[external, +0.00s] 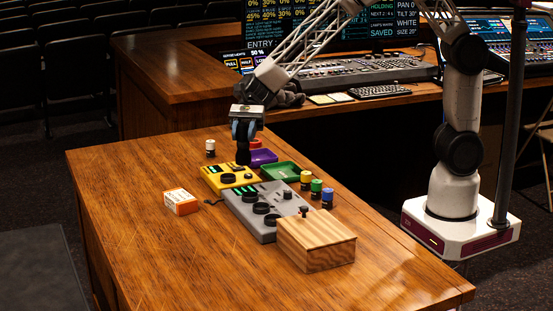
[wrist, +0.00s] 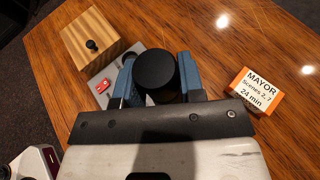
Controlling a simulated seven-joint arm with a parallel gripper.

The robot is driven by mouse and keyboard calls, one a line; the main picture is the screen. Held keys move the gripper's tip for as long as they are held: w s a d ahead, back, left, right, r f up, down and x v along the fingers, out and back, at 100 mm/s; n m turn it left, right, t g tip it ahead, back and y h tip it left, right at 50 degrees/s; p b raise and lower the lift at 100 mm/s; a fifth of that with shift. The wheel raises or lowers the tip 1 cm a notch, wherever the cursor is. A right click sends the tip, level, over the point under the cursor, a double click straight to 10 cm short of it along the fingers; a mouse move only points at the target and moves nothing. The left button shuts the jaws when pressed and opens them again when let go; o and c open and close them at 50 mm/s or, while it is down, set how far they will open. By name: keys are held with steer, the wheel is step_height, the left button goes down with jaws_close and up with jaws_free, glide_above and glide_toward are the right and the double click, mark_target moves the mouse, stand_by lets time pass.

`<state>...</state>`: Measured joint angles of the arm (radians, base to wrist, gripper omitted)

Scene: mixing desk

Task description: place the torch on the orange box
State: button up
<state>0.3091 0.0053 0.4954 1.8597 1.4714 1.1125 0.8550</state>
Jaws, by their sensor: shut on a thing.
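My gripper (external: 244,137) is above the far end of the yellow device, its blue fingers shut on a black cylinder, which I take to be the torch (external: 243,156). In the wrist view the torch (wrist: 155,70) shows its round dark end between the fingers (wrist: 157,78). It hangs roughly upright; whether its lower end touches anything is unclear. The orange box (external: 181,201), orange and white, lies on the desk left of the yellow device, with nothing on it. In the wrist view the orange box (wrist: 254,90) is right of the gripper, its label reading "MAYOR".
The yellow device (external: 230,177), grey device (external: 264,209) and wooden box (external: 316,240) run toward the front. A purple item (external: 263,157), a green tray (external: 281,172) and several small jars stand nearby. The desk (external: 150,240) is clear around the orange box's left and front.

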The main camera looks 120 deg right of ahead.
steer(key=w+d, duration=0.1)
steer(key=d, duration=0.6)
steer(key=f, duration=0.5)
steer(key=shift+w+a+f, duration=0.15)
steer(key=shift+a+f, duration=0.05)
steer(key=shift+a, duration=0.1)
steer(key=shift+w, duration=0.1)
steer(key=w+d+f, duration=0.1)
steer(key=w+d, duration=0.1)
steer(key=w, duration=1.3)
steer(key=shift+w+d+f, duration=0.25)
steer(key=shift+w+d, duration=0.05)
steer(key=shift+d, duration=0.05)
steer(key=shift+f, duration=0.1)
steer(key=shift+f, duration=1.65)
steer(key=shift+f, duration=0.15)
